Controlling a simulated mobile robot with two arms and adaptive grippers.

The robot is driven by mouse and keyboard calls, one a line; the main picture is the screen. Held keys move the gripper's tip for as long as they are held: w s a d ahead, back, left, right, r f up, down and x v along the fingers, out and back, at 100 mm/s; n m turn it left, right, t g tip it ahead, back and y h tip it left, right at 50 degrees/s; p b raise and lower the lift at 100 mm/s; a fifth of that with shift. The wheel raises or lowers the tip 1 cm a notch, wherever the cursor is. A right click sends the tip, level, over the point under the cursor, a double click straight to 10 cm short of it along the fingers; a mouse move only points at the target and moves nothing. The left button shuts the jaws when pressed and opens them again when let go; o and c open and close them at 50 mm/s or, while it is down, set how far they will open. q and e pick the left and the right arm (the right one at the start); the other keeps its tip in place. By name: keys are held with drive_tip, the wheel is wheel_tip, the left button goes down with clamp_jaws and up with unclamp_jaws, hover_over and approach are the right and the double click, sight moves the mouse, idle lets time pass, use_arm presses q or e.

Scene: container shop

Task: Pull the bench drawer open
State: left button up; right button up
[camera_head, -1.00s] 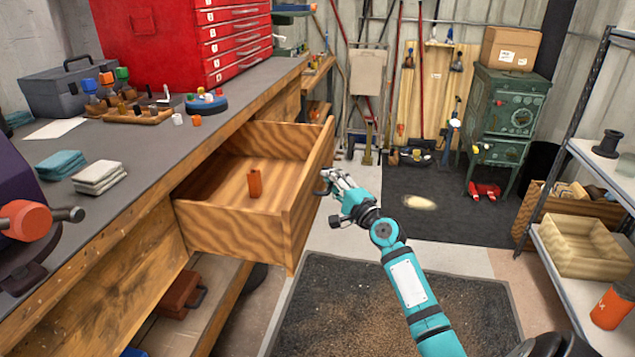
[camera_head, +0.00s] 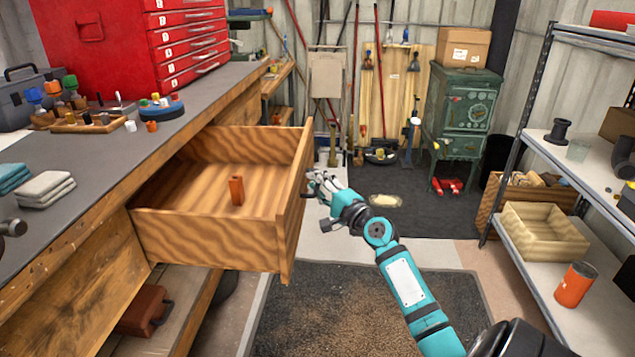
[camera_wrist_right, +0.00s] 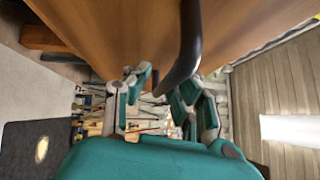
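The bench drawer (camera_head: 205,240), striped wood, stands well out from the workbench (camera_head: 80,275), with its inside visible. A small terracotta-coloured block (camera_head: 236,190) stands inside it. My right gripper (camera_head: 318,184) is at the outer face of the drawer front (camera_head: 293,205). In the right wrist view, the black drawer handle (camera_wrist_right: 190,40) passes between the fingers of my right gripper (camera_wrist_right: 160,86), which look closed around it. The brown drawer front (camera_wrist_right: 110,25) is just above them. The handle is mostly hidden in the head view. My left gripper is out of view.
A metal shelf unit (camera_head: 520,130) stands at the right, with a wooden tray (camera_head: 545,232) and an orange can (camera_head: 575,285). A dark mat (camera_head: 350,310) lies on the floor beside the drawer. A green stove (camera_head: 463,115) stands at the back.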

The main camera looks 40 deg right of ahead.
drive_tip(key=shift+o, duration=1.1)
drive_tip(key=shift+r, duration=0.1)
drive_tip(key=s+a+f, duration=0.1)
drive_tip(key=s, duration=1)
drive_tip(key=shift+s+f, duration=0.25)
drive_tip(key=shift+s, duration=0.15)
